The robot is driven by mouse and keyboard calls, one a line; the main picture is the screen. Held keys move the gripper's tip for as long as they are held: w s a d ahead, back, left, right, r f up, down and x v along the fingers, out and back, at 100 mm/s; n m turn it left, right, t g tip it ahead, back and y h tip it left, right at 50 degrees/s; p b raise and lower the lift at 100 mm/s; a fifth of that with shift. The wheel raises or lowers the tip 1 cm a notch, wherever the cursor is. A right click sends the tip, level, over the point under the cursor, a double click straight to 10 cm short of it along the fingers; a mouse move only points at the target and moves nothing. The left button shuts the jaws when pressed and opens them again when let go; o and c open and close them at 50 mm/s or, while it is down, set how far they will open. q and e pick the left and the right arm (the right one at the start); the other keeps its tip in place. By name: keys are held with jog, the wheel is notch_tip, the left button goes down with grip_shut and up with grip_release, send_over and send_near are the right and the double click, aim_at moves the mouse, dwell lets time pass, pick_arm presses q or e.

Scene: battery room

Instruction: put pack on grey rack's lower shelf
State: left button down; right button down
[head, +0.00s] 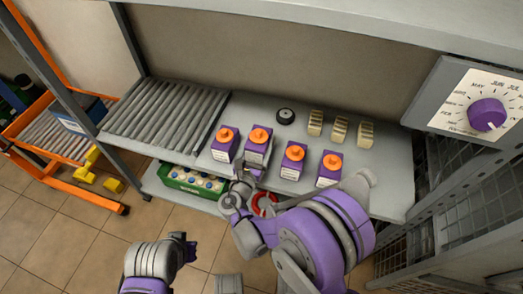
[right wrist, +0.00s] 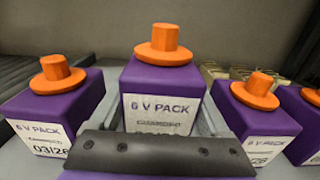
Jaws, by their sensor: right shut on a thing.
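The grey rack has a shelf (head: 390,200) with a row of purple 6 V packs with orange knobs. My right gripper (head: 254,168) is shut on one pack (head: 258,146), second from the left. In the right wrist view this pack (right wrist: 163,92) stands between the fingers, its lower part hidden by the gripper. I cannot tell whether it touches the shelf. The rack's lower shelf (head: 165,193) shows below, partly hidden by my right arm. My left gripper (head: 187,246) is low in front of the rack; its jaws are unclear.
Neighbouring packs (head: 225,145) (head: 293,161) stand close on both sides. A green crate (head: 184,185) and a red ring (head: 264,202) are at the lower shelf. Beige blocks (head: 340,129) and a black disc (head: 286,116) stand behind. A dial panel (head: 480,105) is at right, an orange-framed cart (head: 105,203) at left.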

jog(key=shift+f+b, duration=0.55)
jog(key=shift+f, duration=1.25)
jog(key=shift+f, duration=0.15)
grip_release()
jog(key=shift+r, duration=0.2)
jog(key=p+v, duration=0.1)
jog(key=v, duration=1.1)
